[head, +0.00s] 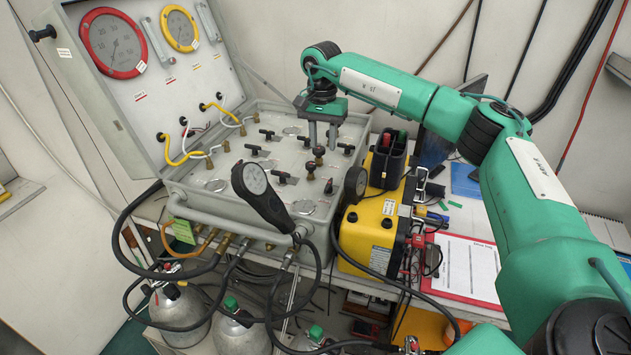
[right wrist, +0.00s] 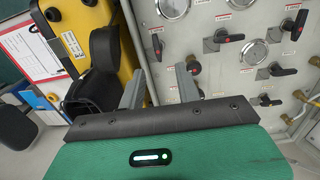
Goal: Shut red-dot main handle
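The grey air panel (head: 215,178) carries several black lever handles, one of them left of my right gripper (head: 267,134) and another at the front (head: 283,177). Labels are too small to read, so I cannot tell which is the main. My right gripper (head: 322,138) points down over the panel's back right part, fingers apart and empty. My left gripper is out of view.
A black handheld gauge (head: 262,195) hangs at the panel's front. A yellow case (head: 368,235) stands right of the panel. The open lid with gauges (head: 112,42) rises behind left.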

